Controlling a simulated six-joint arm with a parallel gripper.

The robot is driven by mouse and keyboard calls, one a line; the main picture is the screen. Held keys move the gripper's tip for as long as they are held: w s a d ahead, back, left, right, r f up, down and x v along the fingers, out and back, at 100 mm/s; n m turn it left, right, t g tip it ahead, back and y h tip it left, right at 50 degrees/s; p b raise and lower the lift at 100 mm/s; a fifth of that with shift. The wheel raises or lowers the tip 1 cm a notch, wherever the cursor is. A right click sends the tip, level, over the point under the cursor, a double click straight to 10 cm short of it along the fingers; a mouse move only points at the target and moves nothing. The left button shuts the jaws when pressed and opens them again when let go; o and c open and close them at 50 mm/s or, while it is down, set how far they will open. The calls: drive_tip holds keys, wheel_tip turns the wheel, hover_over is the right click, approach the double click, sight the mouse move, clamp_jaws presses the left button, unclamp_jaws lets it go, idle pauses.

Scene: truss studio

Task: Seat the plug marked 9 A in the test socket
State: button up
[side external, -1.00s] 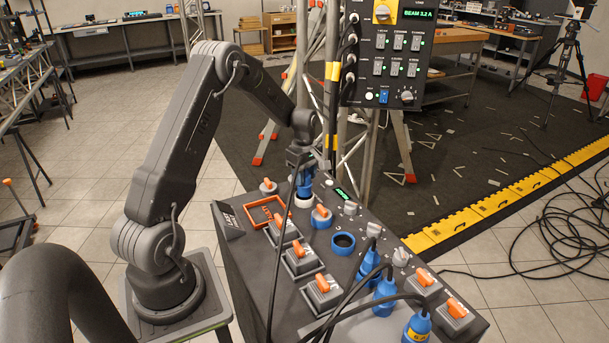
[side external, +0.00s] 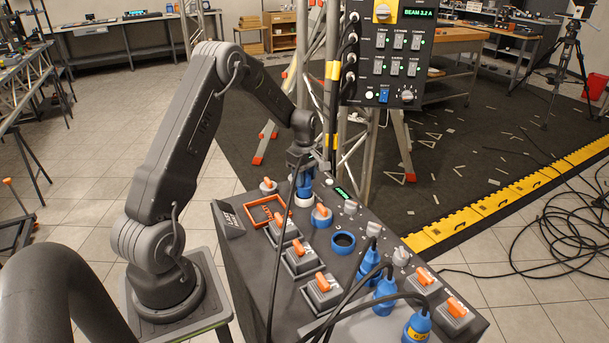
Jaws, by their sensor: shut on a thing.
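My gripper (side external: 302,169) points down at the far end of the grey console and is shut on a blue plug (side external: 304,186). A dark cable hangs from the plug area down the console's front. The plug is upright, directly at a white-ringed socket (side external: 303,200), which appears to be the test socket. I cannot tell how deep the plug sits in it. No 9 A marking is legible on the held plug. Other blue plugs stand at the near right: one (side external: 369,262), a second (side external: 384,292) and a third (side external: 417,327) with a yellow label.
The console (side external: 250,270) carries several orange-levered switches (side external: 323,284), an open blue socket (side external: 343,242), grey knobs (side external: 401,256) and a small green display (side external: 343,193). A truss upright (side external: 331,90) and control panel (side external: 388,50) stand behind. Black cables cross the near right.

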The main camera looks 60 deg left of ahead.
drive_tip(key=shift+f, duration=1.2)
idle(0.3)
drive_tip(key=o, duration=1.1)
drive_tip(key=shift+o, duration=0.4)
drive_tip(key=o, duration=0.5)
drive_tip(key=shift+c, duration=0.2)
drive_tip(key=shift+r, duration=4.5)
